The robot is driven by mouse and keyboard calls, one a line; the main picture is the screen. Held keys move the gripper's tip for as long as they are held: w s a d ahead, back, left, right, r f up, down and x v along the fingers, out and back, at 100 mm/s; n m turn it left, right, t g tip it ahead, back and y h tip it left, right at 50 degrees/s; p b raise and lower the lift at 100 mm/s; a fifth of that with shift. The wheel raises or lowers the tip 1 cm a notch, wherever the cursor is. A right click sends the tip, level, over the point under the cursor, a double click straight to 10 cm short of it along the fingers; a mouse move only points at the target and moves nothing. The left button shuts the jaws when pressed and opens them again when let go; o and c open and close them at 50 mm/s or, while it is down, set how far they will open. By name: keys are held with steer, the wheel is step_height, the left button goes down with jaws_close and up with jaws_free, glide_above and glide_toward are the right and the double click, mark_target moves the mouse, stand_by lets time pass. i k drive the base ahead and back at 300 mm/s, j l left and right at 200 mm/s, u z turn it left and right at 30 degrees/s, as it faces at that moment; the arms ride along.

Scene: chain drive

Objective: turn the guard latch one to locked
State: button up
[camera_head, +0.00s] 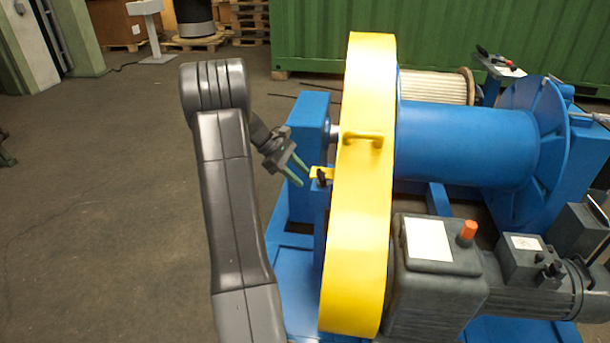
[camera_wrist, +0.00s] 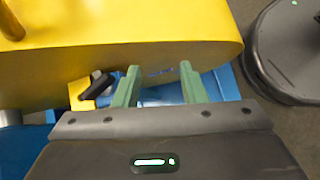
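The yellow chain guard (camera_head: 358,220) stands upright on the blue machine, with a yellow handle (camera_head: 362,136) on its face. The guard latch (camera_head: 321,176) is a small black lever by a yellow tab at the guard's left edge. In the wrist view the black latch lever (camera_wrist: 98,84) lies slanted just left of my fingers. My gripper (camera_head: 301,175) is open, its two green fingers apart with nothing between them. In the wrist view my gripper (camera_wrist: 160,80) points at the guard's lower edge, close beside the latch. I cannot tell whether it touches anything.
A blue post (camera_head: 309,130) stands behind my fingers. A dark gearbox (camera_head: 436,285) with an orange cap sits right of the guard. A blue drum (camera_head: 465,145) lies behind. The floor on the left (camera_head: 100,200) is clear. A dark round base (camera_wrist: 290,50) shows at the wrist view's right.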

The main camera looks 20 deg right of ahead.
mark_target(322, 182)
steer(key=j+u, duration=0.3)
steer(key=u, duration=0.15)
steer(key=i+j+u, duration=0.1)
steer(key=j+u, duration=0.2)
steer(key=u, duration=0.15)
steer(key=i+j+u, duration=0.1)
steer(key=i+j, duration=0.45)
steer(key=j, duration=0.2)
steer(key=i+j+u, duration=0.15)
steer(key=i+j, duration=0.45)
steer(key=i+l+z, duration=0.1)
steer(key=i+z, duration=0.5)
steer(key=z, duration=0.25)
steer(key=i+z, duration=0.4)
steer(key=i+j+z, duration=0.2)
steer(key=z, duration=0.25)
steer(key=i+l+z, duration=0.2)
steer(key=z, duration=0.2)
steer(key=i+l+z, duration=0.1)
steer(key=i+z, duration=0.5)
steer(key=z, duration=0.15)
steer(key=i+z, duration=0.4)
steer(key=z, duration=0.1)
steer(key=i+l, duration=0.05)
